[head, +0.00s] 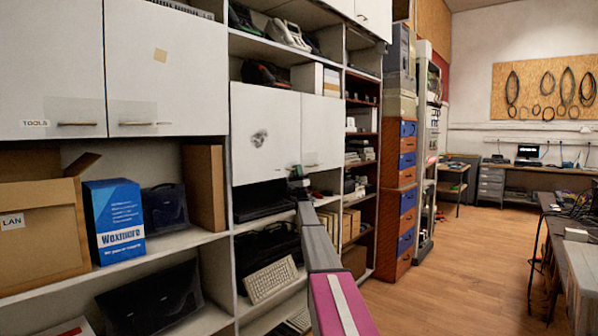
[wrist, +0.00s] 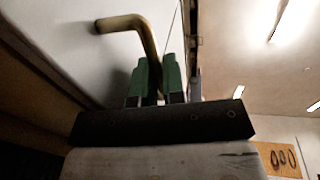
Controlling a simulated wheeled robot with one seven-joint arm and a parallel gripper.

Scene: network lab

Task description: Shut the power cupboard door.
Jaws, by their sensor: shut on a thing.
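My gripper (wrist: 157,78) has green fingers in the wrist view. They are closed around one leg of a bent brass door handle (wrist: 125,24). The handle is fixed to a pale door panel (wrist: 60,40) that fills the upper left of that view. In the head view my arm reaches to the lower edge of the white middle cupboard, where my gripper (head: 298,178) is small and partly hidden by the arm. That cupboard has a left door (head: 265,135) with a dark smudge and a right door (head: 322,130). I cannot read a power label or tell how far either door stands open.
Left, white cupboard doors (head: 165,65) hang above a shelf with a cardboard box (head: 40,225) and a blue box (head: 114,220). A keyboard (head: 270,280) lies below the middle cupboard. A cluttered table (head: 565,240) stands at the right. The wooden floor (head: 450,280) between is clear.

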